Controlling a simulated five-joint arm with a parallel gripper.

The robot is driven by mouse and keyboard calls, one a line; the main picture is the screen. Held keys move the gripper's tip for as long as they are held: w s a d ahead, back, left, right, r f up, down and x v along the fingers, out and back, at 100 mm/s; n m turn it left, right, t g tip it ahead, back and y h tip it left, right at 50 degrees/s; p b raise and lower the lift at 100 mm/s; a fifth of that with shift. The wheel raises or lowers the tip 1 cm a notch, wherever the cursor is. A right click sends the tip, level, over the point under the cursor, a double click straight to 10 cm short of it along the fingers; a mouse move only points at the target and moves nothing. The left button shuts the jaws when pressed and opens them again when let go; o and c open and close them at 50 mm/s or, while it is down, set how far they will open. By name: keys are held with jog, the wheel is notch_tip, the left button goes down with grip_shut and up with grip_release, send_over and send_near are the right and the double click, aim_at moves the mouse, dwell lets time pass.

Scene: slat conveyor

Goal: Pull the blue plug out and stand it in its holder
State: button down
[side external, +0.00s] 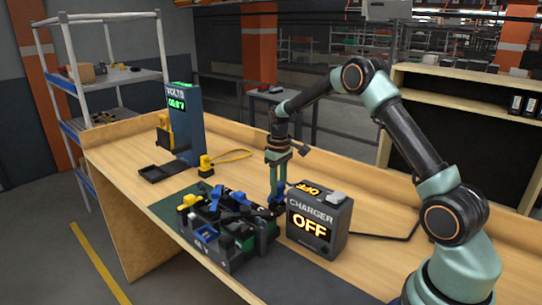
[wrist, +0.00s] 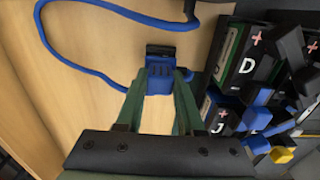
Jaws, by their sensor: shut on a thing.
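My gripper (side external: 277,192) points down between the battery tray and the charger box. In the wrist view my gripper (wrist: 159,92) is shut on the blue plug (wrist: 160,77), whose black end (wrist: 160,51) points away from the jaws. Only bare wood shows around the plug there, and it is apart from the batteries. A blue cable (wrist: 75,72) loops over the wood to the left of the plug. In the side view the plug is small and mostly hidden by the jaws. I cannot make out its holder for certain.
Battery blocks marked D (wrist: 246,66) and J lie right of the gripper, in a black tray (side external: 226,240) with blue and yellow parts. The charger box (side external: 318,222) reads OFF. A yellow plug (side external: 205,166) and a volts meter (side external: 184,120) stand farther back.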

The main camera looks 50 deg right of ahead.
jog(key=shift+f, duration=0.9)
jog(key=shift+c, duration=2.2)
grip_release()
notch_tip(320, 180, up, 11)
jog(key=shift+f, duration=0.1)
jog(key=shift+r, duration=0.65)
